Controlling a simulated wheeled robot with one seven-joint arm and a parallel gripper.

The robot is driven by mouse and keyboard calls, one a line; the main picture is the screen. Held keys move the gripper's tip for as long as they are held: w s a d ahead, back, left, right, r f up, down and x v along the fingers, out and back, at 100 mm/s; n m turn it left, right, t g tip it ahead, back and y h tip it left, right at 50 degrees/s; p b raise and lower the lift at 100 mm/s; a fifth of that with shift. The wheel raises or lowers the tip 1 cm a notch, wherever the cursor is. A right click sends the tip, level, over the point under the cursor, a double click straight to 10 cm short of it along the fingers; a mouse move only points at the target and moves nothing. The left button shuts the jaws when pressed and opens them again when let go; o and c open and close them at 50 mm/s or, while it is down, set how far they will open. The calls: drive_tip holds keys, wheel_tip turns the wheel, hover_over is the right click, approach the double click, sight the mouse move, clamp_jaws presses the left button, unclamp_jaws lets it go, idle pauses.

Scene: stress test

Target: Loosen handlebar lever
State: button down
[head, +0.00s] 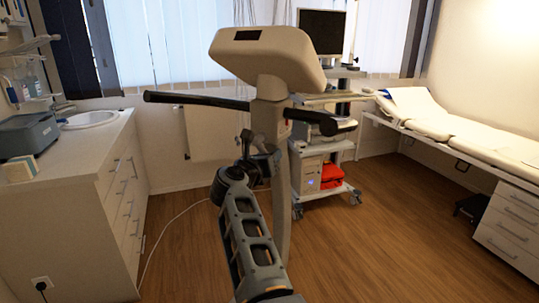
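An exercise bike with a beige tilted console (268,58) stands upright on the floor in front of me. Its black handlebar (197,100) spreads to both sides below the console, and the right grip (314,119) points towards me. My gripper (262,142) is at the bike's post (280,200), just below the handlebar. It overlaps the post in the picture, and I cannot tell whether it touches. The handlebar lever cannot be made out; my gripper hides part of the post. The fingers are too small and dark to tell open from shut.
A white drawer counter (75,190) with a sink (90,119) stands at the left. A wheeled equipment cart (335,165) stands behind the bike. An examination couch (450,130) is along the right wall. The wooden floor (400,240) at the right front is clear.

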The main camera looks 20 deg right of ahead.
drive_tip(key=shift+d+r, duration=0.1)
drive_tip(key=shift+r, duration=0.35)
drive_tip(key=c, duration=1.1)
unclamp_jaws()
drive_tip(key=shift+o, duration=1.3)
drive_tip(key=shift+f, duration=0.25)
drive_tip(key=f+v, duration=0.1)
drive_tip(key=v, duration=0.6)
drive_tip(key=shift+s+a+r+b, duration=0.25)
drive_tip(key=shift+a+r+b, duration=0.1)
drive_tip(key=shift+r, duration=0.15)
drive_tip(key=shift+c, duration=0.3)
